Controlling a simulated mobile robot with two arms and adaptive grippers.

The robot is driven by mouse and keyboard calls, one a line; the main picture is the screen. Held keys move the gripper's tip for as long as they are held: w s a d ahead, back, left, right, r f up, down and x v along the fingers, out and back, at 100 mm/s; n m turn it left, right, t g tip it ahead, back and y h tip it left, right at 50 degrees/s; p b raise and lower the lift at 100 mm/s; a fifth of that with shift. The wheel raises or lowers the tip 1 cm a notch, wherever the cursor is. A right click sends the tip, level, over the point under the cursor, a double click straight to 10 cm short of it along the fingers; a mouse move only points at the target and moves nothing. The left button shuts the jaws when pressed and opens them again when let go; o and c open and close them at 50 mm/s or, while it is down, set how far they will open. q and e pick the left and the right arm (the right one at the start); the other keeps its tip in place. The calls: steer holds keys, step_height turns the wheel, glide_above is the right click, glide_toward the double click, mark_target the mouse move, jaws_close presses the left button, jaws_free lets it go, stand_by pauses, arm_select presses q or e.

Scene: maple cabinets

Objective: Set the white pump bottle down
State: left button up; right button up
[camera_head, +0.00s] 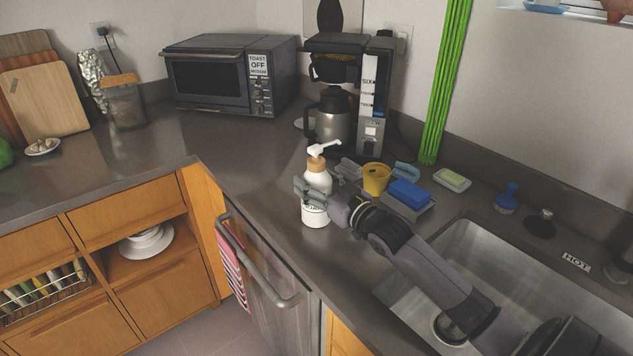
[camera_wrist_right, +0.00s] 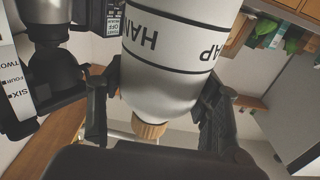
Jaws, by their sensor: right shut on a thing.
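The white pump bottle (camera_head: 316,214) has a wooden-coloured collar and a white pump head. It is upright over the counter (camera_head: 262,200), near the counter's front edge. My right gripper (camera_head: 324,194) is shut on it around the middle of its body. In the right wrist view the bottle (camera_wrist_right: 168,60) appears upside down, with lettering on its body, between the two fingers (camera_wrist_right: 155,112). Whether its base touches the counter I cannot tell. My left gripper is not in view.
A yellow cup (camera_head: 376,179), a blue sponge (camera_head: 409,193) and a soap dish (camera_head: 453,180) stand right of the bottle. A coffee maker (camera_head: 374,85) and toaster oven (camera_head: 212,85) are behind. The sink (camera_head: 490,262) is at right. Counter left of the bottle is clear.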

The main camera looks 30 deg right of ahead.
steer(key=o, duration=1.5)
steer(key=shift+f, duration=0.1)
steer(key=s, duration=0.4)
steer(key=s+b, duration=0.1)
steer(key=s, duration=0.3)
steer(key=s+d, duration=0.1)
steer(key=s, duration=0.3)
